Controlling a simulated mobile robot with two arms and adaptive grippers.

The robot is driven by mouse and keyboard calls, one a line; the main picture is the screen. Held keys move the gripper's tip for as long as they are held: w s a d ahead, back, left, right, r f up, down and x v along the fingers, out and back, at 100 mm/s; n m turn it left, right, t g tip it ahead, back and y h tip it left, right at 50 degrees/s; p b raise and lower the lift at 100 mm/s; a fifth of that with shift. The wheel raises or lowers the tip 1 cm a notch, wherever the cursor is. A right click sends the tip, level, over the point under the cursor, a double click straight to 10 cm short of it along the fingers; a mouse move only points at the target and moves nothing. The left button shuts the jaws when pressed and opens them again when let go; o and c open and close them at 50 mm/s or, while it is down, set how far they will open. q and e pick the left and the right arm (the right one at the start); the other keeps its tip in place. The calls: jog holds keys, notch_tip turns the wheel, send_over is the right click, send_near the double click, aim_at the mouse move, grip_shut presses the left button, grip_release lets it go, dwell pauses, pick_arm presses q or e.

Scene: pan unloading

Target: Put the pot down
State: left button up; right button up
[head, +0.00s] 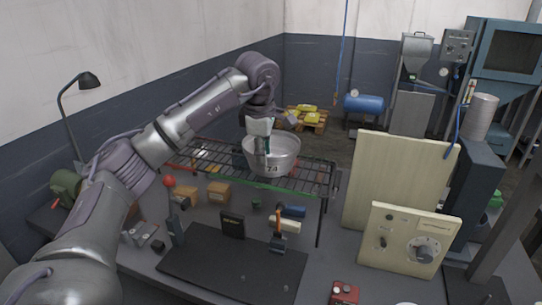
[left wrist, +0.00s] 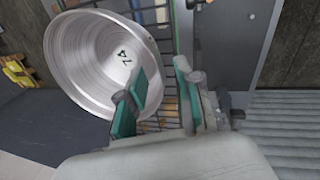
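The silver metal pot (head: 283,162), marked 74, is at the wire rack's right part, with its open side up. I cannot tell whether its base touches the rack. My left gripper (head: 262,134) is at the pot's rim from above. In the left wrist view the pot (left wrist: 88,60) fills the upper left. There the teal-padded fingers of the left gripper (left wrist: 166,92) stand apart with a gap between them, close to the pot's edge. The gripper looks open. My right gripper is not in view.
The black wire rack (head: 318,183) stands over a grey workbench with small boxes and tools under it. A black mat (head: 215,262) lies in front. Upright beige panels (head: 395,185) stand to the right. A desk lamp (head: 88,80) is at the left.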

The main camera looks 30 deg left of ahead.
pick_arm(q)
jog(key=p+x, duration=0.1)
jog(key=x, duration=0.2)
jog(key=shift+w+f, duration=0.25)
jog(key=shift+f, duration=0.3)
grip_shut()
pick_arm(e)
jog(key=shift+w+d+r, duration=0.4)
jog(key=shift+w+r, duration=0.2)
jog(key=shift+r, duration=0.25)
